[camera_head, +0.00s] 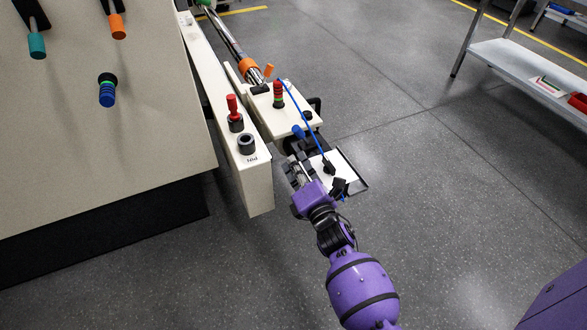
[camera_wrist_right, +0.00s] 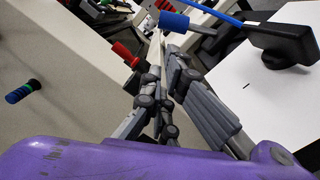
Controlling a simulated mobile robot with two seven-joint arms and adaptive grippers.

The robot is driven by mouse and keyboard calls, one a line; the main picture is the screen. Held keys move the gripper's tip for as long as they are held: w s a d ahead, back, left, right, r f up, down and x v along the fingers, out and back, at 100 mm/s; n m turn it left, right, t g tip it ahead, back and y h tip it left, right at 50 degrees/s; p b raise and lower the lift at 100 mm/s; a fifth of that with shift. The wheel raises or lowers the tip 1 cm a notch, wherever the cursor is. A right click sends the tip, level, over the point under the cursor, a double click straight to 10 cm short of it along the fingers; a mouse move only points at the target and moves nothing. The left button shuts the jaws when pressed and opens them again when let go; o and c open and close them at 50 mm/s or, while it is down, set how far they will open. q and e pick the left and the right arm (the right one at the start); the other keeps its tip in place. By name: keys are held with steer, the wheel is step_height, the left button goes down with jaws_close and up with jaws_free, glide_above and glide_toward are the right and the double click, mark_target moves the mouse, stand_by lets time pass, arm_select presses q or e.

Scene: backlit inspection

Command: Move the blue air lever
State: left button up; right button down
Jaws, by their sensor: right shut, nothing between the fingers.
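The blue air lever (camera_head: 298,131) is a short blue grip at the near end of the cream fixture block. It also shows in the right wrist view (camera_wrist_right: 174,21), just beyond my fingertips. My right gripper (camera_head: 293,156), on the purple arm, is shut and empty, with its fingers pointing at the lever. In the right wrist view the fingertips (camera_wrist_right: 163,50) are close below the lever; I cannot tell if they touch it. The fingers hide part of the lever's mounting. My left gripper is not in view.
A red-topped knob (camera_head: 233,108) and a dark knob (camera_head: 247,143) stand on the cream rail left of my gripper. A white plate (camera_head: 341,169) and a blue hose (camera_head: 306,108) lie close on the right. A blue-ended knob (camera_head: 107,95) is on the left panel.

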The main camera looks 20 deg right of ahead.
mark_target(301, 136)
arm_select(q)
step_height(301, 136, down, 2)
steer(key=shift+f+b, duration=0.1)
steer(key=shift+b, duration=0.6)
arm_select(e)
steer(key=w, duration=0.6)
steer(key=shift+w, duration=0.2)
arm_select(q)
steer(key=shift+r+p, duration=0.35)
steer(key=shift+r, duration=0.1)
arm_select(e)
steer(key=shift+d+r+m, duration=0.2)
steer(key=shift+r+m, duration=0.15)
steer(key=shift+m, duration=0.05)
